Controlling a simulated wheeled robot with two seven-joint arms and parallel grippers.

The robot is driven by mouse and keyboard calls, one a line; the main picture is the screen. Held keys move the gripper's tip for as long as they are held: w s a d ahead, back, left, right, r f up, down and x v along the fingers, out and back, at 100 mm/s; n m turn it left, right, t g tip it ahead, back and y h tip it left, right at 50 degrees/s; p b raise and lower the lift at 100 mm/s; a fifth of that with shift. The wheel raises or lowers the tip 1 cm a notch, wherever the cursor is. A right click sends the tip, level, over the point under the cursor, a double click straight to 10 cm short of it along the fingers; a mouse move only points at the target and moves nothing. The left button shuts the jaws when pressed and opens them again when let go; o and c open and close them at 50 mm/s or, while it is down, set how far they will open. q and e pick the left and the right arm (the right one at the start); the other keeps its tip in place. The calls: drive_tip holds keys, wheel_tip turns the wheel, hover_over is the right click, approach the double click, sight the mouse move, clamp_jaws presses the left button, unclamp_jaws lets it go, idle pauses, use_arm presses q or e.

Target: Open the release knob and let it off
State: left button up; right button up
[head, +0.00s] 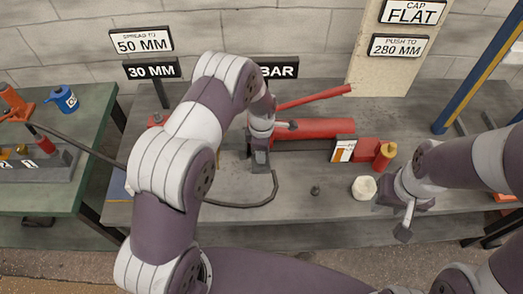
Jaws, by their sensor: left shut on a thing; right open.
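A red hand pump (312,128) lies on the grey bench, with its red lever (318,97) sloping up to the right above it. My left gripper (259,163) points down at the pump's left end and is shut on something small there. Its fingers hide that part; the release knob is not clearly visible, and its place at this end fits what the gripper holds. My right gripper (404,222) is open and empty over the bench's front right, apart from the pump.
A red ram with a yellow end (383,156) lies behind a white puck (364,188). A small dark piece (315,190) lies on the bench. A black hose (240,205) curves along the front. A green table (60,195) stands left, a blue post (470,85) right.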

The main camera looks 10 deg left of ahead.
use_arm(q)
drive_tip(key=shift+n, duration=0.6)
drive_tip(key=o, duration=1.1)
drive_tip(key=shift+c, duration=0.2)
wheel_tip(320, 180, up, 13)
drive_tip(key=b, duration=0.1)
drive_tip(key=shift+f, duration=0.15)
